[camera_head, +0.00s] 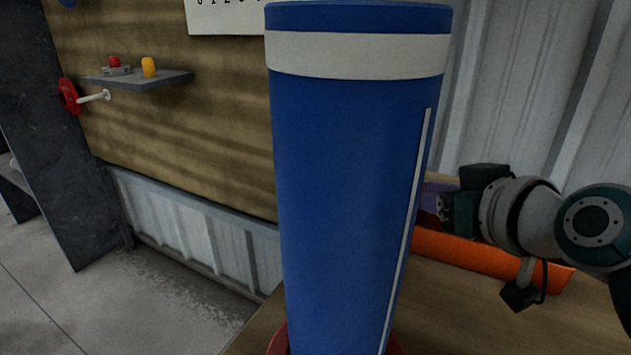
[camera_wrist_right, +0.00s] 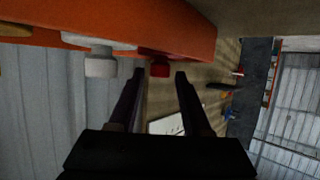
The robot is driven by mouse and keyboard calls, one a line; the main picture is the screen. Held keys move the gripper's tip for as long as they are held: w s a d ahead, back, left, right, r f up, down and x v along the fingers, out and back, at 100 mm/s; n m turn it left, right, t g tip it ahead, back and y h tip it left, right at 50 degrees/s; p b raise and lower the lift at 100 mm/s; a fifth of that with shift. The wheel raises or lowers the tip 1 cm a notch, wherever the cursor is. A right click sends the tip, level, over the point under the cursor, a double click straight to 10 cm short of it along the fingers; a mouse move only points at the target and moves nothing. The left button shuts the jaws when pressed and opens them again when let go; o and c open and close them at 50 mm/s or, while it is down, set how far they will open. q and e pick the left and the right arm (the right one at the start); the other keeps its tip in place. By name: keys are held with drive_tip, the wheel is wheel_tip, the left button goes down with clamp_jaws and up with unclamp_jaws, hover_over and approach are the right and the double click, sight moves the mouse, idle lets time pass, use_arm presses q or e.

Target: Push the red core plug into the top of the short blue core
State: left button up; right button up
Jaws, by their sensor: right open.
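A large blue cylinder (camera_head: 345,200) with a white band near its top stands upright, close in front of me in the head view. Its top opening is not visible. Whether it is the short blue core, I cannot tell. My right gripper (camera_wrist_right: 160,76) is open and empty in the right wrist view. In the head view it is mostly hidden behind the blue cylinder's right side. A small red piece (camera_wrist_right: 159,66), possibly the red core plug, shows just beyond the fingertips, against an orange surface. My left gripper is out of view.
An orange roll (camera_head: 445,248) lies on the wooden table (camera_head: 460,315) behind my right arm. A wall shelf (camera_head: 150,81) at left carries a small red item and a yellow item (camera_head: 149,67).

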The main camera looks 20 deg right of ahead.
drive_tip(key=x, duration=0.3)
drive_tip(key=shift+w+f+b, duration=0.1)
drive_tip(key=shift+w+b, duration=0.1)
drive_tip(key=shift+b, duration=0.2)
clamp_jaws()
